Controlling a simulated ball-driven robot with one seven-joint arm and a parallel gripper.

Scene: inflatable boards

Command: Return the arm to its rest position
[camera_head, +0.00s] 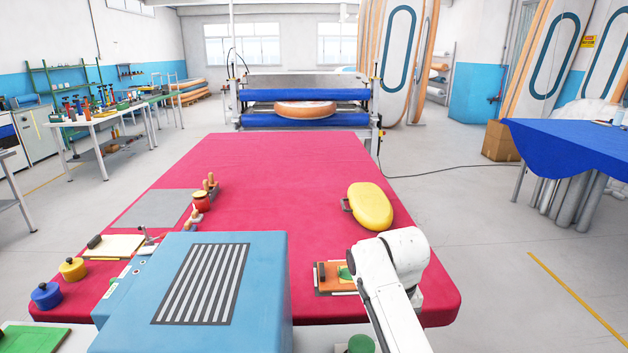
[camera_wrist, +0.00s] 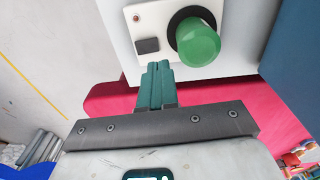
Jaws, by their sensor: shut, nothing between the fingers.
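My arm (camera_head: 390,265) shows white in the head view at the lower right, bent over the near edge of the red table. My gripper (camera_wrist: 155,85) is not visible in the head view. In the wrist view its teal fingers are together with nothing between them. They point toward a white panel (camera_wrist: 160,18) that carries a round green knob (camera_wrist: 197,42), a dark rectangle and a small red dot. The fingertips appear close below the panel; I cannot tell whether they touch it.
The red table (camera_head: 270,165) bears a yellow oval piece (camera_head: 371,206) and an orange tray (camera_head: 330,286) beside my arm. A blue box with a striped vent (camera_head: 215,255) stands at the near left. A blue-covered table (camera_head: 570,145) is at right. Floor between the tables is mostly clear.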

